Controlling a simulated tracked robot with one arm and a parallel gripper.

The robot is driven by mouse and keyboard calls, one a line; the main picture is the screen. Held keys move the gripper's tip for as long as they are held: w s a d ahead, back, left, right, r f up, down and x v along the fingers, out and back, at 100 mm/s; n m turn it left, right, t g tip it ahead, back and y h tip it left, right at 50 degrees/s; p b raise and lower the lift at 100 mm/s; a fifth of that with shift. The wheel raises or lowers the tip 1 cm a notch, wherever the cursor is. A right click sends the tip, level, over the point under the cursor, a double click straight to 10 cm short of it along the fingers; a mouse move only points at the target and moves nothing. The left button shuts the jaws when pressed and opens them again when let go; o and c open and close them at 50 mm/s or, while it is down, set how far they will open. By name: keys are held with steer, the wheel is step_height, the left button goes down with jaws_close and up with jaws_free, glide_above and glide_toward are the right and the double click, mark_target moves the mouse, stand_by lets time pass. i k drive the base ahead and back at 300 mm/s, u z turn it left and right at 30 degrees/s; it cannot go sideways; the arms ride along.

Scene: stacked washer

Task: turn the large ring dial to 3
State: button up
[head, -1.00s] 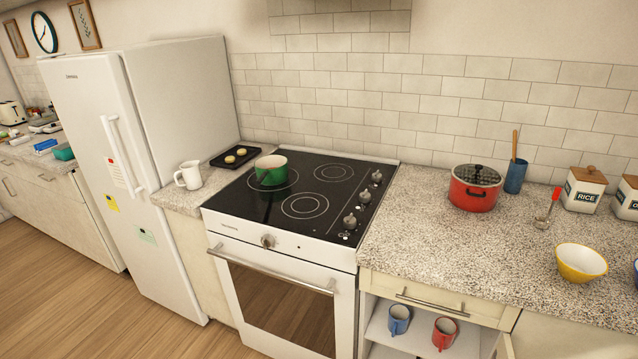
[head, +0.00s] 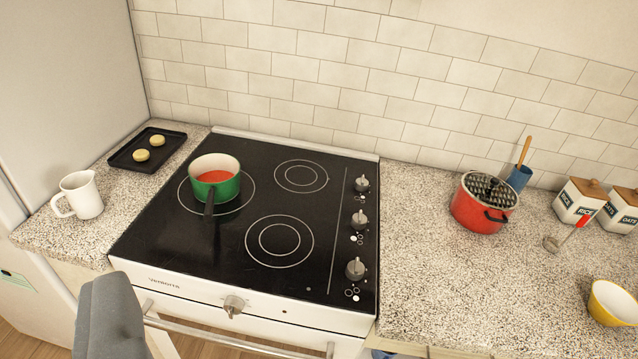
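I see no large ring dial with readable numbers in the head view, and no stacked washer. The dials in sight are three small silver knobs on the right side of the black cooktop (head: 328,215): a back knob (head: 361,184), a middle knob (head: 359,219) and a front knob (head: 355,268). A single round silver knob (head: 234,306) is on the white oven front.
A green pot (head: 215,182) with red contents stands on the cooktop. A white jug (head: 80,195) and black tray (head: 147,149) are left. A red pot (head: 484,202), canisters (head: 577,200), a ladle (head: 567,236) and a yellow bowl (head: 613,302) are right.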

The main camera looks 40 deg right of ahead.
mark_target(358, 221)
steer(key=z, duration=0.45)
steer(key=i, duration=1.35)
steer(key=z, duration=0.75)
steer(key=k, duration=0.85)
steer(key=z, duration=0.15)
steer(key=i, duration=0.9)
steer(key=u, duration=0.05)
